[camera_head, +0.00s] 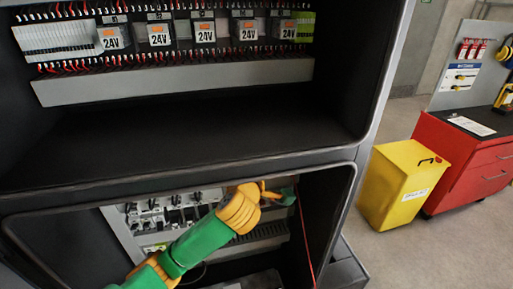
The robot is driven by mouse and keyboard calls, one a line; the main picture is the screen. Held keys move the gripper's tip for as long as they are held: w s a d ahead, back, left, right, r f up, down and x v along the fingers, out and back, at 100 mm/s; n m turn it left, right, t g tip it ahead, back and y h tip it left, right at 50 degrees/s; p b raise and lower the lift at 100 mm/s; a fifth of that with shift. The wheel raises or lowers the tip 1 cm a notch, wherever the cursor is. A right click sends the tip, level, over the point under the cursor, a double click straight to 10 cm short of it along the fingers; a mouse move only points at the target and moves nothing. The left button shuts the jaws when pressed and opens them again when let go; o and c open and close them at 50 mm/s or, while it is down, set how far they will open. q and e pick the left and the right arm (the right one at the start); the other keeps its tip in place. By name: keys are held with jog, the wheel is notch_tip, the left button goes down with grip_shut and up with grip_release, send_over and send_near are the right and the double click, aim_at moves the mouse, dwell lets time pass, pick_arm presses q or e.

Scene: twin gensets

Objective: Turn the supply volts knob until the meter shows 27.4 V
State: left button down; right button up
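No supply volts knob and no meter can be made out in the head view. My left arm, green and yellow, comes in from the lower left across the lower cabinet opening. Its hand end, the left gripper (279,194), is inside that opening, near the right side. The fingers are small and dark there, and I cannot tell whether they are open or shut or touching anything. The arm hides part of the equipment behind it. My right gripper is not in view.
The upper cabinet bay holds a row of several 24V-labelled modules (159,35) above a grey duct (180,82). Breakers (172,212) sit in the lower bay. A red cable (304,230) hangs at its right. A yellow bin (398,185) and red tool cabinet (470,160) stand right.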

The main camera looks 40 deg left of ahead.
pick_arm(q)
jog(key=shift+r, duration=0.25)
jog(key=c, duration=0.8)
grip_release()
jog(key=shift+a, duration=0.1)
jog(key=shift+o, duration=0.6)
jog(key=shift+w+a+f, duration=0.1)
jog(key=shift+w+f, duration=0.05)
jog(key=shift+f, duration=0.05)
